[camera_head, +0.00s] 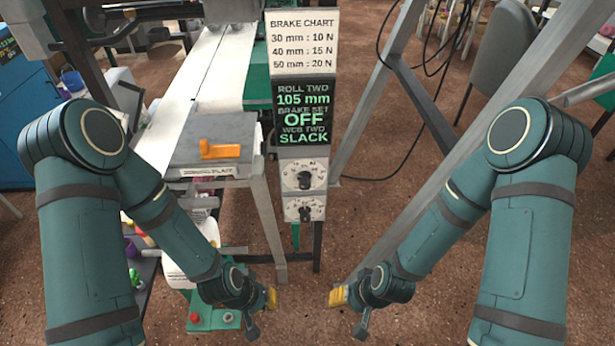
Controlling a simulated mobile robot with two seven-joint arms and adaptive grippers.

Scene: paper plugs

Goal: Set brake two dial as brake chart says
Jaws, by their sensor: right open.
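The brake chart (303,42) is a cream sign reading 30 mm : 10 N, 40 mm : 15 N, 50 mm : 20 N. Below it a dark screen (302,115) reads roll two 105 mm, brake set OFF, web two SLACK. Under the screen are an upper dial (304,179) and a lower dial (305,212), black knobs on white plates. Their small markings are too small to read, so I cannot tell which is brake two. My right gripper (338,297) is open, below and right of the dials, apart from them. My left gripper (270,298) is below and left of them; its opening is unclear.
A grey plate with an orange handle (220,150) lies left of the dials, beside a white web (205,75). A metal frame leg (265,220) stands left of the dial post. A slanted grey beam (470,140) rises at right.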

